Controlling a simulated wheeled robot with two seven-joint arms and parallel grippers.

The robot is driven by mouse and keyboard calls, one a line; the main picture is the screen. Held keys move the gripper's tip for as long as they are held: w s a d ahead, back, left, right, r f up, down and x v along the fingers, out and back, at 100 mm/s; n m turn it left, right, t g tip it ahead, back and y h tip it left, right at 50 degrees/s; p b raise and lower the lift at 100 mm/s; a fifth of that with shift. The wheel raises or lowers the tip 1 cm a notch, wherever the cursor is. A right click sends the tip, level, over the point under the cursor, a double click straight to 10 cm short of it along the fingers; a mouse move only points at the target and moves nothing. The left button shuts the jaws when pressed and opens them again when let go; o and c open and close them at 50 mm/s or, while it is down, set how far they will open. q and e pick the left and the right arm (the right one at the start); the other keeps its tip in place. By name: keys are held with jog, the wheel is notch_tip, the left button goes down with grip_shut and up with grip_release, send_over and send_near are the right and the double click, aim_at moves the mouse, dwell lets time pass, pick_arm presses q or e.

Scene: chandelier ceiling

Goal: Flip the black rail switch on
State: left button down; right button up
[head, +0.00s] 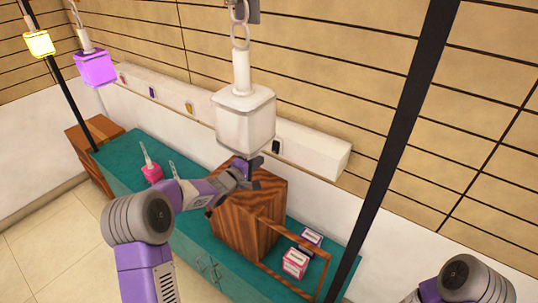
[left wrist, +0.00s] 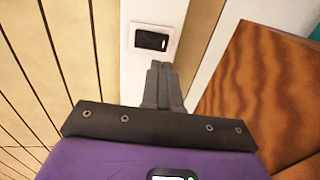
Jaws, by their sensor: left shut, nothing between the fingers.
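The black rail switch (head: 276,147) sits on the front of the white rail (head: 315,150) along the wall, toward its right end. In the left wrist view the switch (left wrist: 151,41) is a black rocker in a white plate, just beyond my fingertips. My left gripper (head: 256,162) is shut and empty, just left of and below the switch in the head view. In the left wrist view its closed fingers (left wrist: 158,68) point at the switch, with a small gap visible in the picture; I cannot tell whether they touch. My right gripper is out of view.
A white lamp (head: 245,120) hangs close above my left gripper; purple (head: 95,68) and yellow (head: 39,43) lamps hang farther left. Red (head: 122,78), blue (head: 152,91) and orange (head: 189,107) switches share the rail. A wooden box (head: 240,225) stands on the teal counter (head: 195,255).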

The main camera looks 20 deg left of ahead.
aim_at(274, 150)
pick_arm(q)
jog(key=x, duration=0.7)
jog(key=shift+w, duration=0.1)
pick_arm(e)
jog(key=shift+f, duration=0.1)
pick_arm(q)
jog(key=shift+w+f+t+b, duration=0.15)
jog(key=shift+f+t+b, duration=0.2)
jog(key=shift+b, duration=0.55)
jog(key=shift+d+r, duration=0.1)
jog(key=shift+r, duration=0.15)
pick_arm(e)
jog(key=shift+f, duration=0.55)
pick_arm(q)
jog(key=s+a+f, duration=0.1)
jog(key=s+a, duration=0.1)
jog(key=s, duration=0.4)
jog(key=s+a+f, duration=0.1)
jog(key=s+a, duration=0.1)
jog(key=s, duration=0.5)
jog(key=shift+a+f, duration=0.2)
jog(key=shift+a, duration=0.2)
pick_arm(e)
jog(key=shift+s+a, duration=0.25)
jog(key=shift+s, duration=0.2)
